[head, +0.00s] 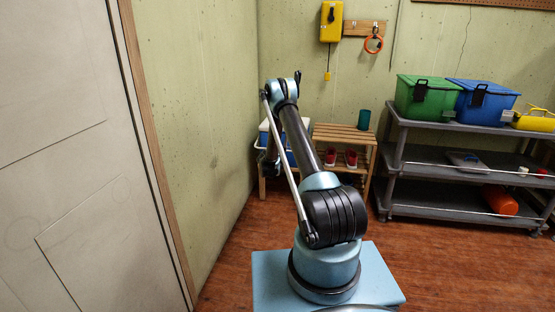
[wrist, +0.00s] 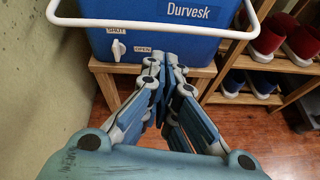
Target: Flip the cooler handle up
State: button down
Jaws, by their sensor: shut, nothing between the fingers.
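In the head view the cooler (head: 262,140) is partly hidden behind my arm, near the wall corner. Its white handle (wrist: 150,29) is down, crossing the cooler's front as a horizontal bar. A white latch knob (wrist: 118,48) sits below it, between labels "SHUT" and "OPEN". My gripper (wrist: 167,62) is shut and empty, its fingertips in front of the cooler's lower front, below the handle bar in the picture. Contact with the cooler cannot be told.
The wooden rack (head: 345,133) holds red shoes (head: 350,159) and a teal cup (head: 364,119). A wall stands close on the cooler's left. A grey shelf (head: 440,195) with green (head: 425,97) and blue bins (head: 482,103) stands right. The floor before the rack is clear.

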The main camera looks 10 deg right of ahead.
jog(key=f+n, duration=0.1)
jog(key=f, duration=0.1)
jog(key=a+f+n, duration=0.1)
jog(key=f, duration=0.2)
jog(key=shift+w+f, duration=0.1)
jog(key=shift+w, duration=0.05)
jog(key=shift+w, duration=0.1)
jog(key=w+d, duration=0.3)
jog(key=w, duration=0.5)
jog(key=shift+w+r, duration=0.3)
jog(key=shift+w, duration=0.1)
jog(key=shift+a, duration=0.1)
dwell(0.4)
